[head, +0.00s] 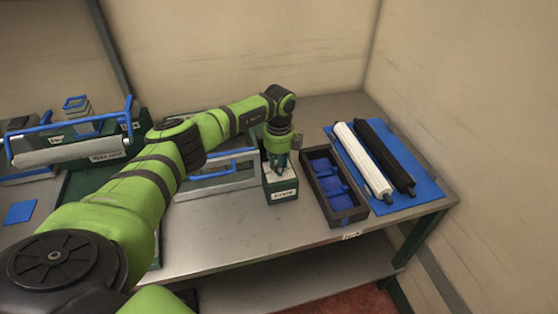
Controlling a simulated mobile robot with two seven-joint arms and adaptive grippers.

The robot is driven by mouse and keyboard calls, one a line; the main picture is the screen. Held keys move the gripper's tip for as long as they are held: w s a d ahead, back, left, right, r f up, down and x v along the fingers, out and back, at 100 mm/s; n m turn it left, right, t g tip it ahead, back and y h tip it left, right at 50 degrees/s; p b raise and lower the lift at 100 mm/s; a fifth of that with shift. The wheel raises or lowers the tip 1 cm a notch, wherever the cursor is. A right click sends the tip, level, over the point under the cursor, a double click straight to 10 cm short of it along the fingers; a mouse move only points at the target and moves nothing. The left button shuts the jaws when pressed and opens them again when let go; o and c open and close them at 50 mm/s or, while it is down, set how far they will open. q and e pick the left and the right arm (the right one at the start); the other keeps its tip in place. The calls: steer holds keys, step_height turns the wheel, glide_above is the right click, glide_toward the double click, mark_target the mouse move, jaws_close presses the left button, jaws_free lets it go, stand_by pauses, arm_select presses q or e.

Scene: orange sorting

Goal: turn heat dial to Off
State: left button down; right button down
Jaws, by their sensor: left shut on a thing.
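My left arm reaches from the lower left across the bench. My left gripper (279,161) points down at the top of a small dark green box (272,190) with a white label on its front; the label's lettering is too small to read surely. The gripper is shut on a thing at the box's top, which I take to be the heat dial. The fingers hide the dial, so its pointer and setting cannot be seen. My right gripper is out of view.
A dark tray (361,214) with blue pieces stands right of the box. Beyond it a white roller (358,158) and a black roller (385,155) lie on a blue mat (430,190). A blue-handled frame (222,181) is left. Bare bench lies in front.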

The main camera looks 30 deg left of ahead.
arm_select(q)
steer(key=n+p, duration=0.2)
steer(key=n, duration=0.2)
steer(key=shift+n, duration=0.3)
stand_by(0.3)
steer(key=c, duration=1)
jaws_free()
steer(key=shift+r, duration=0.1)
step_height(320, 180, up, 12)
steer(key=shift+f, duration=0.1)
steer(key=shift+d+f, duration=0.1)
